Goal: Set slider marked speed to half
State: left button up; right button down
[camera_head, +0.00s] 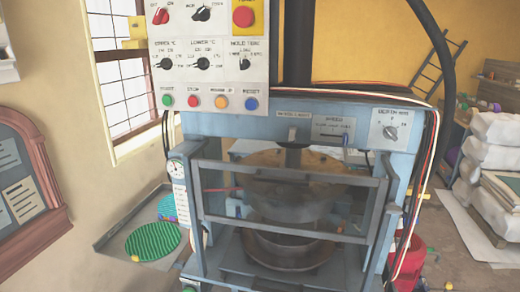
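The panel with the speed slider (333,127) is a small grey plate on the blue front beam of the press, right of centre. Its label is small and blurred. A small dark blue piece, possibly the slider's handle (346,138), shows at the panel's lower right. I cannot read the scale or tell the exact setting. Neither of my grippers shows in the head view.
A switch (292,133) sits left of the slider, and a depth dial (390,132) sits right of it. A white control panel (209,85) with knobs and coloured buttons is above left. A framed guard (290,200) spans the press below. Cables (436,125) hang at the right.

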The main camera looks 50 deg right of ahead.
aim_at(346, 135)
jog(key=z, duration=1.95)
